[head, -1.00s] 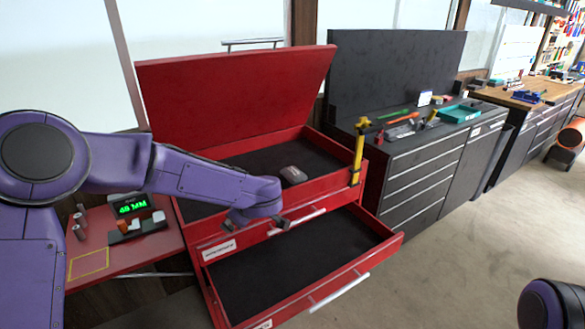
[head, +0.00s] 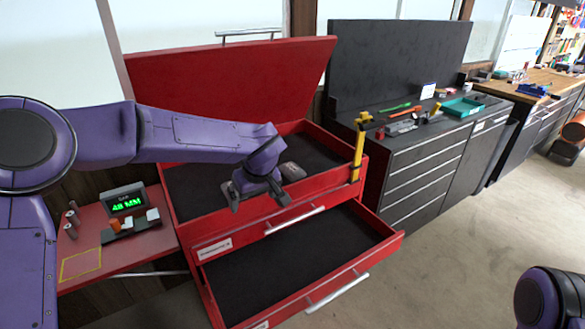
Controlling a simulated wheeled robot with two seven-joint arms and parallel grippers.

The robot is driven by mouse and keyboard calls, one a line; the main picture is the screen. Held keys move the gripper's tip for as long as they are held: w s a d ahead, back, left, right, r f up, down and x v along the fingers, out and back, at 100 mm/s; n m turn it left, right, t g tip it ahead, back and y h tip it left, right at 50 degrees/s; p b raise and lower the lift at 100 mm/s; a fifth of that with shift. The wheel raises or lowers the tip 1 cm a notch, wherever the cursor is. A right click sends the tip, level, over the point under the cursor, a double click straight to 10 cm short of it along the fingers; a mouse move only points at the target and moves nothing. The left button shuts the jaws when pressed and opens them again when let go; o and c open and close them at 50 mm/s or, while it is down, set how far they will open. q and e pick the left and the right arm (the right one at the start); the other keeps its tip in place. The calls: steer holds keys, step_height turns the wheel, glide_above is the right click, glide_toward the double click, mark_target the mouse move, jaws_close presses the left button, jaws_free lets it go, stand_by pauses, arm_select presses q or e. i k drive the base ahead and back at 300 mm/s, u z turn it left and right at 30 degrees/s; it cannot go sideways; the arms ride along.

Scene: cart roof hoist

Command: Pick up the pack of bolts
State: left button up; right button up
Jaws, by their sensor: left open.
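A small grey-brown pack (head: 292,172), which looks like the pack of bolts, lies on the black lining of the red chest's top tray (head: 325,180). My left gripper (head: 260,203) is in front of the pack and to its left in the head view, fingers spread, pointing down over the tray's front part. It is open and empty. The gripper hides part of the pack's left side, and I cannot tell how far above the lining it is. My right gripper is out of view.
The chest's red lid (head: 235,85) stands open behind the tray. An open, empty drawer (head: 300,265) juts out below. A yellow-black tool (head: 358,150) stands at the tray's right edge. A red side shelf (head: 150,245) with a green display (head: 124,203) is at left.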

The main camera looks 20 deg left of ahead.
mark_target(290, 170)
steer(key=i, duration=1.35)
